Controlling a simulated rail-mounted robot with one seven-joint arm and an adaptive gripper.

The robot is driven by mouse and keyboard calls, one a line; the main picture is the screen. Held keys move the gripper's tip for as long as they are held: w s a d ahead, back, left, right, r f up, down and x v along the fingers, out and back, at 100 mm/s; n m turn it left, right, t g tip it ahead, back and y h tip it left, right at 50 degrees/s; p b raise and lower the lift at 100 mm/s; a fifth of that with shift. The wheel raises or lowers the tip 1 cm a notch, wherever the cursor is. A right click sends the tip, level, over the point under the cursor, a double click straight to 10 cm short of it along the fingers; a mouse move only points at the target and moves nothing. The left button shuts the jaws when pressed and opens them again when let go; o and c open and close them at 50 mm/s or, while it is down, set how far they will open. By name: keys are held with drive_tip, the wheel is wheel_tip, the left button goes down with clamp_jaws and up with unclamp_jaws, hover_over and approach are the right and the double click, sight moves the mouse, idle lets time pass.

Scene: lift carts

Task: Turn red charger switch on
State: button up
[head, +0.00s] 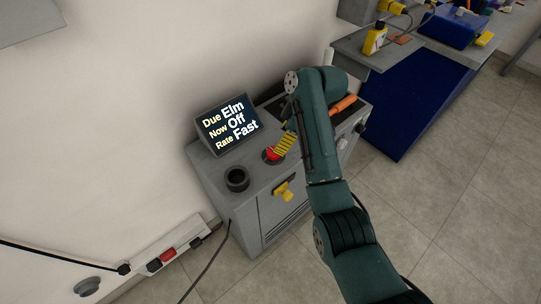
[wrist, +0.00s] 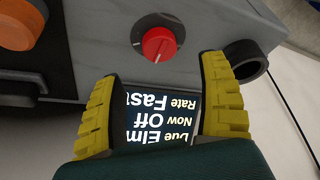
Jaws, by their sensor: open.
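A round red knob (wrist: 159,45) with a pale pointer line sits on a grey cabinet (wrist: 105,35). In the head view my gripper (head: 284,147) is over the cabinet top. A display (head: 228,124) on the cabinet reads "Due Elm, Now Off, Rate Fast".
A black round cup or socket (head: 237,179) stands left of the knob in the head view. A yellow handle (head: 284,191) is on the cabinet front. An orange handle (head: 344,103) is behind my arm. A power strip (head: 181,249) with a red part lies at lower left.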

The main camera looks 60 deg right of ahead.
drive_tip(key=b+x, duration=0.2)
drive_tip(key=x, duration=0.5)
drive_tip(key=shift+w+f+b, duration=0.2)
drive_tip(key=shift+f+b, duration=0.1)
drive_tip(key=c, duration=1.2)
